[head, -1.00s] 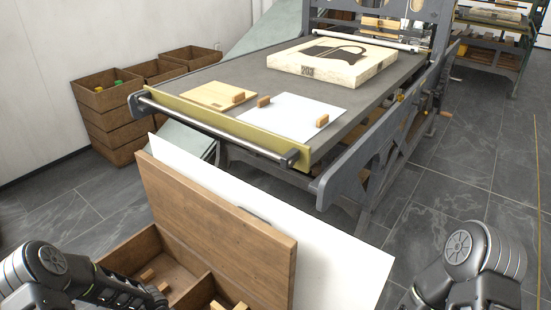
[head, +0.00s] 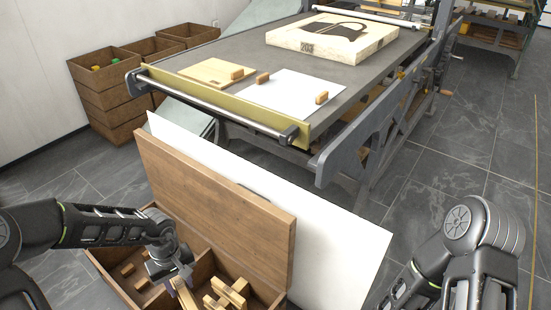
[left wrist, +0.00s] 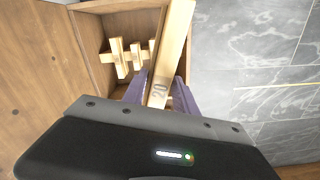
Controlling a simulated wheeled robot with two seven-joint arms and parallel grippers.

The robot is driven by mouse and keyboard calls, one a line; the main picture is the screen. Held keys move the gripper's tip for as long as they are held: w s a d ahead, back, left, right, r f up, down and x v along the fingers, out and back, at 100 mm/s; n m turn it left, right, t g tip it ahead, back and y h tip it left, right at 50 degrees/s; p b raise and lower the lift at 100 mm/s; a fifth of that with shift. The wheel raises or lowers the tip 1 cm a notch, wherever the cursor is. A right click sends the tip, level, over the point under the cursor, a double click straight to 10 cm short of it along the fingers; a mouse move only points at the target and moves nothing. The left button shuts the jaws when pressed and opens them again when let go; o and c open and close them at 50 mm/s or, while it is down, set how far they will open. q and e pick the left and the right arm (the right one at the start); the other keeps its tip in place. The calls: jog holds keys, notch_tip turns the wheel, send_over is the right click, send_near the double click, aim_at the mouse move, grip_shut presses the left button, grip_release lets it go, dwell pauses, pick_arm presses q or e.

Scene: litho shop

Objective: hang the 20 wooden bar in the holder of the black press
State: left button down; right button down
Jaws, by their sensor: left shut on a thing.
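My left gripper (head: 182,280) is at the open wooden box in front of the press; it also shows in the left wrist view (left wrist: 156,88). It is shut on the wooden 20 bar (left wrist: 172,45), a pale bar whose number shows between the fingers. In the head view a short part of the bar (head: 186,295) shows below the gripper. The dark grey press (head: 352,145) stands beyond the box, with its long bed (head: 225,62). I cannot make out its bar holder. My right arm shows at the right, but its gripper is out of view.
The box (head: 115,280) holds several other wooden pieces (head: 230,293). Its raised brown lid (head: 215,215) and a white board (head: 335,240) stand between it and the press. A stone marked 203 (head: 325,45) lies on the bed. Floor at the right is clear.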

pick_arm(q)
jog(key=w+d+r+m+b, duration=0.1)
jog(key=w+d+r+b, duration=0.1)
jog(key=d+r, duration=0.35)
jog(key=w+d+r+m+b, duration=0.1)
jog(key=d+r+b, duration=0.1)
jog(key=r, duration=0.6)
jog(key=w+r+m+p, duration=0.2)
jog(key=r+p, duration=0.9)
jog(key=p, duration=0.2)
jog(key=w+r+m+p, duration=0.3)
jog(key=r+p, duration=0.9)
jog(key=p, duration=0.1)
jog(key=shift+m, duration=0.3)
jog(key=shift+f, duration=0.1)
jog(key=s+f, duration=0.4)
jog(key=f, duration=1.1)
